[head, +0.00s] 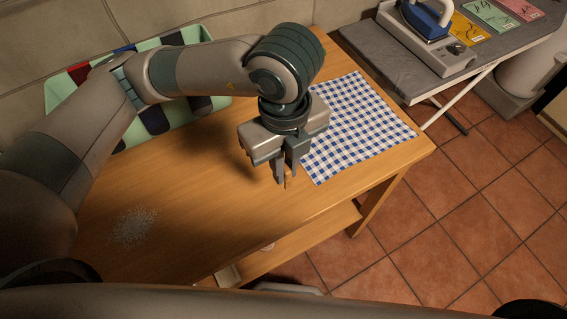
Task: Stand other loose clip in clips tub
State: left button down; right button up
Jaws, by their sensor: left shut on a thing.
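My left gripper (286,179) points down over the front part of the wooden table, just left of the checked cloth. It is shut on a small wood-coloured clip (288,183), of which only a sliver shows between the fingers. I cannot tell whether the clip touches the table top. I cannot make out a clips tub in this view. My right gripper is not in view.
The wooden table (190,200) has a blue-and-white checked cloth (360,125) and a grey speckled patch (134,227). A green divided box (62,92) stands at the back left, partly behind my arm. An ironing board (385,62) with an iron (427,17) stands right.

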pick_arm(q)
jog(key=w+a+f+n, duration=0.1)
jog(key=w+a+n, duration=0.3)
jog(key=a+n, duration=0.5)
jog(key=w+a+f+n, duration=0.1)
jog(key=w+a+n, duration=0.3)
jog(key=n, duration=1.5)
jog(key=a, duration=0.4)
jog(key=shift+w+a+n, duration=0.3)
jog(key=shift+w+a, duration=0.05)
jog(key=shift+f, duration=0.1)
